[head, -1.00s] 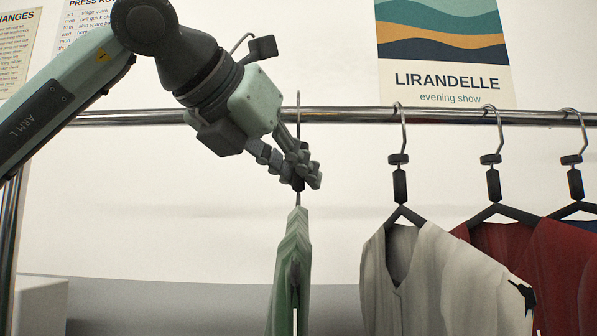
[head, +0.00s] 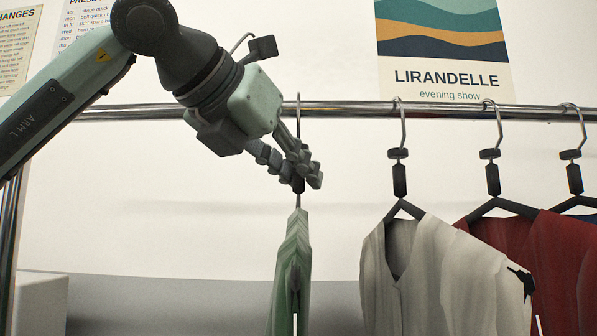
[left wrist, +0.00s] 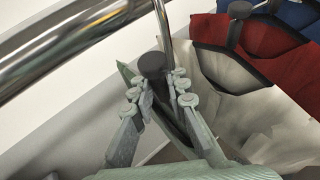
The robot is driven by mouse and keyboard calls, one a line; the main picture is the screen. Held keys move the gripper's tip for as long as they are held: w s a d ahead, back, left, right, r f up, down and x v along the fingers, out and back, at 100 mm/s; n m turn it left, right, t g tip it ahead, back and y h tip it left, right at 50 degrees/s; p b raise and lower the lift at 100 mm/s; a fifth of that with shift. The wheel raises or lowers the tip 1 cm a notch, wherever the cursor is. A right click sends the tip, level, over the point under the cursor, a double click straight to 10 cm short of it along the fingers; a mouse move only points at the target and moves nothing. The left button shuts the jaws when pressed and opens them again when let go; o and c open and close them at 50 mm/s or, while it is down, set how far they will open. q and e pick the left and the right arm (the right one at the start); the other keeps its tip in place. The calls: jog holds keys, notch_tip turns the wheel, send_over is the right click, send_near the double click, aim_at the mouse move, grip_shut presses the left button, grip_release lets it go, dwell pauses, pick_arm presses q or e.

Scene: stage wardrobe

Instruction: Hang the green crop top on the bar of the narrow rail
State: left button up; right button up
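The green crop top (head: 290,265) hangs edge-on from a dark hanger in the head view; its green cloth also shows behind the fingers in the left wrist view. My left gripper (head: 300,178) is shut on the hanger's dark neck, with a finger on each side of its black knob (left wrist: 152,65) in the left wrist view. The thin hook (head: 298,115) rises above the fingers and crosses the picture of the bar (head: 345,113). Its tip shows just above the bar; I cannot tell whether it is over the bar or in front of it. My right gripper is out of view.
To the right, a cream vest (head: 430,270) and red garments (head: 565,260) hang on the bar from black hangers. The bar between the crop top and the vest is clear. A rail upright (head: 10,230) stands at far left, near a white box (head: 40,303).

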pick_arm(q)
jog(key=o, duration=0.4)
jog(key=v, duration=1.2)
